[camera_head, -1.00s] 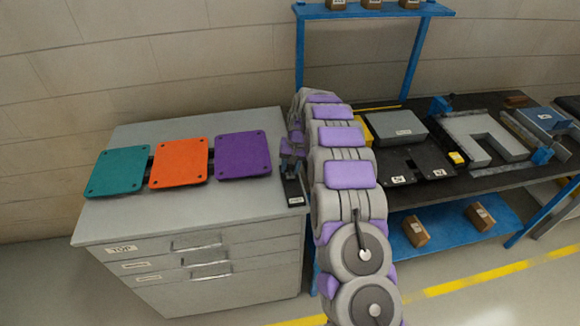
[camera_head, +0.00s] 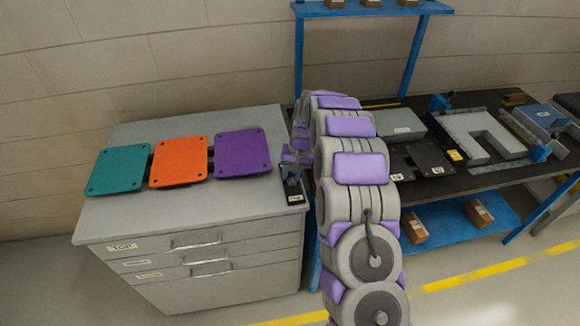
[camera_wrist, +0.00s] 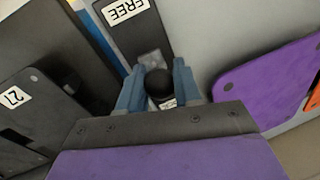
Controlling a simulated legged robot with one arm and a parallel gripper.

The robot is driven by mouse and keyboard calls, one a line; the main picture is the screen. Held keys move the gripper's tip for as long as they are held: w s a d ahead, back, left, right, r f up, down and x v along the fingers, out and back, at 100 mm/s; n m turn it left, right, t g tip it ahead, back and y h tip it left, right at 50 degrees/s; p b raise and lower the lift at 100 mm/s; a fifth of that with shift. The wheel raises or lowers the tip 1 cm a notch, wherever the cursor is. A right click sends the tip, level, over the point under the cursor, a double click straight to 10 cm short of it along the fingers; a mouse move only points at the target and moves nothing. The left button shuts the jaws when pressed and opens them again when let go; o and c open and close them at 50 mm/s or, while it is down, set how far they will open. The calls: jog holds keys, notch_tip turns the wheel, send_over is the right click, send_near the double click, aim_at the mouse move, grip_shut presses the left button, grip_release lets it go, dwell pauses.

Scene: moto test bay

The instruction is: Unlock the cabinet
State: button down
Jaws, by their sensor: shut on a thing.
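The grey cabinet (camera_head: 219,235) stands at left with labelled drawers; the upper label reads TOP. A dark lock plate (camera_head: 296,197) with a white label lies on the right edge of its top. In the wrist view, the plate (camera_wrist: 133,32) has a label reading FREE. My gripper (camera_wrist: 158,88) has its blue fingers on both sides of a black knob (camera_wrist: 158,80) and is shut on it. In the head view, my gripper (camera_head: 289,168) is low over the plate. The knob's base is partly hidden by the gripper.
Teal (camera_head: 118,169), orange (camera_head: 179,162) and purple (camera_head: 242,155) panels lie on the cabinet top. A dark workbench (camera_head: 470,182) with a blue frame and several parts stands at right. The cabinet top's front strip is clear.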

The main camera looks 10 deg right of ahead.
jog(key=shift+s, duration=0.9)
jog(key=shift+s+f, duration=0.1)
jog(key=shift+s, duration=0.15)
jog(key=c, duration=0.8)
grip_release()
jog(key=shift+s, duration=0.15)
jog(key=d+r+p, duration=0.1)
jog(key=r, duration=0.4)
jog(key=d+r+p, duration=0.1)
jog(key=r, duration=0.5)
jog(key=d+r, duration=0.1)
jog(key=r, duration=0.5)
jog(key=shift+s+d+p, duration=0.15)
jog(key=shift+p, duration=0.25)
